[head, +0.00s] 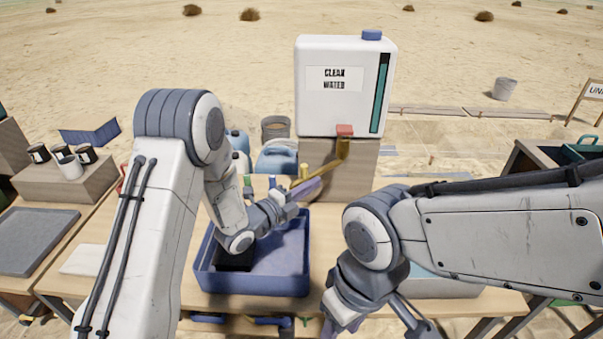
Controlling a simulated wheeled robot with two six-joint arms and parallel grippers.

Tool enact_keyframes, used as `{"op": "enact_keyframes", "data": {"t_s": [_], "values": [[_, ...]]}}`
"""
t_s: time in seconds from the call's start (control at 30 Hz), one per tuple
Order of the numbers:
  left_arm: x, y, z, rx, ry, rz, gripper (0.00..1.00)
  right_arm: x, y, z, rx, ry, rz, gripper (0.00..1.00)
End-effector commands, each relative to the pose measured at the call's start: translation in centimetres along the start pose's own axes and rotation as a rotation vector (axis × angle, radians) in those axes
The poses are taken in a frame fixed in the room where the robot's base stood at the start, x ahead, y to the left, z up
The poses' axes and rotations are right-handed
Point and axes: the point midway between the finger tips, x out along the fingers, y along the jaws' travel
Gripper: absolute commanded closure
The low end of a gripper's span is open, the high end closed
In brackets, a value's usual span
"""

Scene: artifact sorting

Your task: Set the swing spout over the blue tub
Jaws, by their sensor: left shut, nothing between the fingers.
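The swing spout (325,171) is a brass-coloured tube under the red-handled tap (344,131) of the white clean water tank (345,95). It slants to the left and down, with its tip above the back right part of the blue tub (300,272). My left gripper (312,187) is shut and empty, close beside the spout near its outer end. I cannot tell whether they touch. My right gripper (378,327) is low at the front, right of the blue tub, its fingers apart and empty.
A dark block (235,258) lies in the blue tub. A paler tub (435,288) stands to the right, partly hidden by my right arm. Blue jugs (277,158) stand behind the table. Cups (70,167) sit on a wooden box at the left.

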Motion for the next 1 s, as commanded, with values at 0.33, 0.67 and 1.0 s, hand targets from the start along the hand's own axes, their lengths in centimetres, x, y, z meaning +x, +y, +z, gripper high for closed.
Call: {"op": "enact_keyframes", "data": {"t_s": [0.33, 0.67, 1.0], "values": [[0.5, 0.0, 3.7, -0.001, -0.006, 0.001, 1.00, -1.3, -0.1, -0.1, 0.000, 0.000, 0.000, 0.50], [0.5, 0.1, 3.8, -0.001, -0.006, 0.001, 1.00, -1.2, -0.1, -0.1, 0.000, 0.000, 0.000, 0.50], [0.5, 0.2, 6.0, 0.000, -0.007, 0.000, 1.00, 1.0, 0.1, 0.1, 0.000, 0.000, 0.000, 0.50]]}}
